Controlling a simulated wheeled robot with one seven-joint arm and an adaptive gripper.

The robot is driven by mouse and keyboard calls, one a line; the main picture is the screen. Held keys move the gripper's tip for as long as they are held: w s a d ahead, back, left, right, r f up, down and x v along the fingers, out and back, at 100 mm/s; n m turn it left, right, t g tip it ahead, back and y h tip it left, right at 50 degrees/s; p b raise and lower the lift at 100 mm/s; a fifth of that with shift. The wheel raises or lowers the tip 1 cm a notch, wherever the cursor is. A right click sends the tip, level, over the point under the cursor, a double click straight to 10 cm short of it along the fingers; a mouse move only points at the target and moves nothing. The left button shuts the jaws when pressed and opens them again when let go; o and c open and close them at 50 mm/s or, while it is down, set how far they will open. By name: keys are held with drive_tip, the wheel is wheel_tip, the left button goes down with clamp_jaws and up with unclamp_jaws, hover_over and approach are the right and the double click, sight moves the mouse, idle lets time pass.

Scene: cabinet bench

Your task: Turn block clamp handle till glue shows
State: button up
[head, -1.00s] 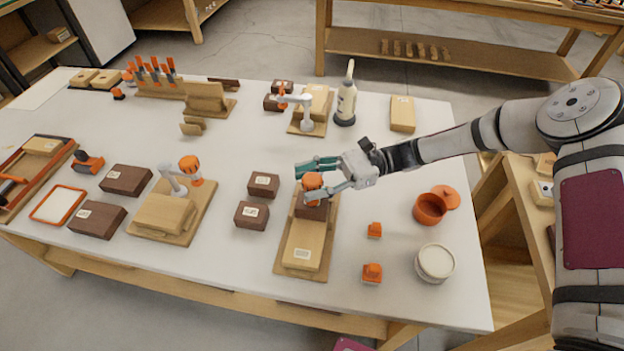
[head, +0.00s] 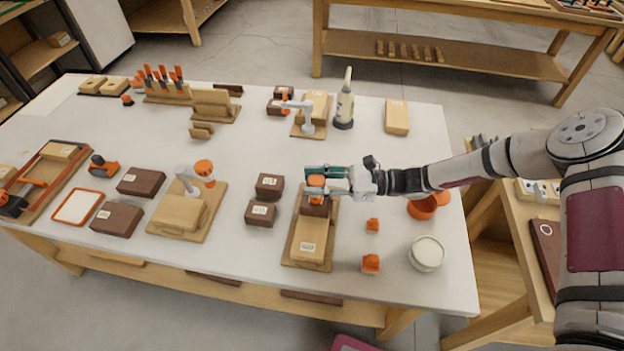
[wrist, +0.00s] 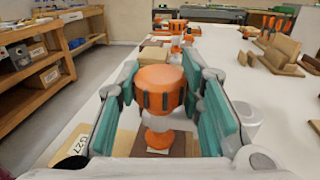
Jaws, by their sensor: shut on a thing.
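The block clamp's orange handle (head: 316,181) is a ribbed round knob, upright above a dark brown block (head: 315,207). The dark block is at the far end of a pale wood block (head: 307,240) with a white label, on a wooden board (head: 291,250). My gripper (head: 317,184) comes in from the right, with its teal fingers shut around the handle. In the wrist view the handle (wrist: 163,88) sits between the two finger pads, with an orange spindle foot below. The joint between the blocks is too small to tell whether glue shows.
Two dark labelled blocks (head: 264,200) lie just left of the board. Small orange pieces (head: 371,263), a white-filled pot (head: 427,253) and an orange pot (head: 421,208) stand to the right. Another clamp (head: 194,180) stands further left, and a glue bottle (head: 345,105) behind.

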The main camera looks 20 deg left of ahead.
drive_tip(key=shift+s+r+m+t+y+p, duration=0.15)
drive_tip(key=shift+m+t+y+p, duration=0.25)
drive_tip(key=shift+m+t+p, duration=0.5)
drive_tip(key=shift+t+p, duration=0.35)
drive_tip(key=shift+t, duration=0.15)
drive_tip(key=o, duration=1.2)
drive_tip(key=shift+w+d, duration=0.1)
drive_tip(key=shift+w, duration=0.1)
drive_tip(key=v, duration=1.1)
drive_tip(key=shift+s+d+f, duration=0.1)
drive_tip(key=shift+d+f, duration=0.1)
drive_tip(key=shift+d, duration=0.25)
